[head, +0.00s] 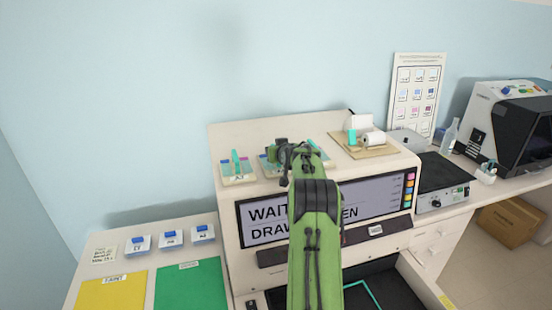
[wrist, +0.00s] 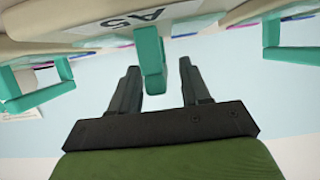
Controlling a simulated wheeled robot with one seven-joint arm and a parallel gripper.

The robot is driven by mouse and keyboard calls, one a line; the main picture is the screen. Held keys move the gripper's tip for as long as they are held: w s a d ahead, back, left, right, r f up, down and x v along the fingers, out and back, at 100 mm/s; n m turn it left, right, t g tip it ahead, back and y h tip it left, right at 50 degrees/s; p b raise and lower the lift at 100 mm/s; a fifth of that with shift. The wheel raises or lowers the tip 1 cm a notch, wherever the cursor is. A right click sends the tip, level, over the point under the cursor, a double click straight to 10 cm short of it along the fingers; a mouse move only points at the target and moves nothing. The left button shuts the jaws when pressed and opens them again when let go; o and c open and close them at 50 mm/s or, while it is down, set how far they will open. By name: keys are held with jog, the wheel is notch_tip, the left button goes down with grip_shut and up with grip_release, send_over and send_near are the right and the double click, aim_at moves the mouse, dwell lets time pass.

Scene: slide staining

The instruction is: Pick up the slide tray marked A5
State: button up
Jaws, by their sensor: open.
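The slide tray marked A5 (wrist: 75,28) shows at the top of the wrist view, its label upside down. Its teal handle (wrist: 152,55) reaches down between the two dark fingers of my gripper (wrist: 158,72). The gripper is open, with a visible gap on each side of the handle. In the head view my gripper (head: 284,158) is over the middle of a row of trays on top of the staining machine. It and my green arm hide much of the middle tray (head: 267,171), so its label cannot be read there.
Another tray with a teal handle (head: 238,173) stands left on the machine top (head: 220,146); a partly hidden one is on the right. Neighbouring teal handles (wrist: 290,55) flank A5 in the wrist view. A paper-roll device stands on a tan board (head: 378,152) further right.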

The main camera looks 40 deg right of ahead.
jog(key=shift+w, duration=0.2)
jog(key=shift+s, duration=0.2)
jog(key=shift+c, duration=1.5)
grip_shut()
